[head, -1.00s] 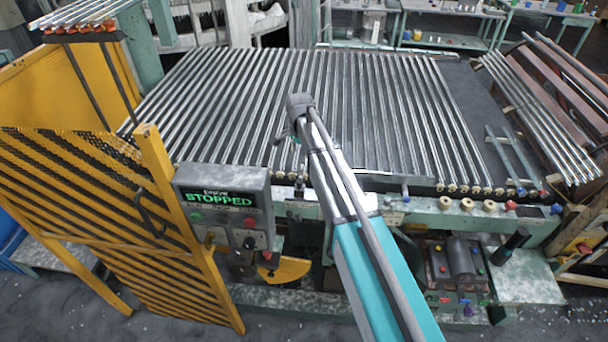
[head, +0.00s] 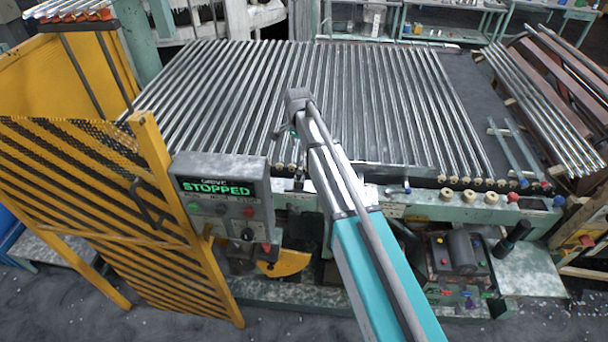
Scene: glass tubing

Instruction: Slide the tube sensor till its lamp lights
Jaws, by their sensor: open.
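My gripper (head: 284,133) shows only as a small dark part left of my arm's wrist, over the middle of the rows of glass tubes (head: 220,100). My wrist and arm cover most of it. The jaws look open, and I see nothing held in them. I cannot pick out the tube sensor or its lamp for certain. Either is too small to identify.
A control box (head: 222,195) reads "STOPPED" in green at the front left. A yellow slatted guard (head: 90,200) stands left of it. Several knobs (head: 468,196) line the front rail at right. More tubes (head: 540,110) lie on a rack at the right.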

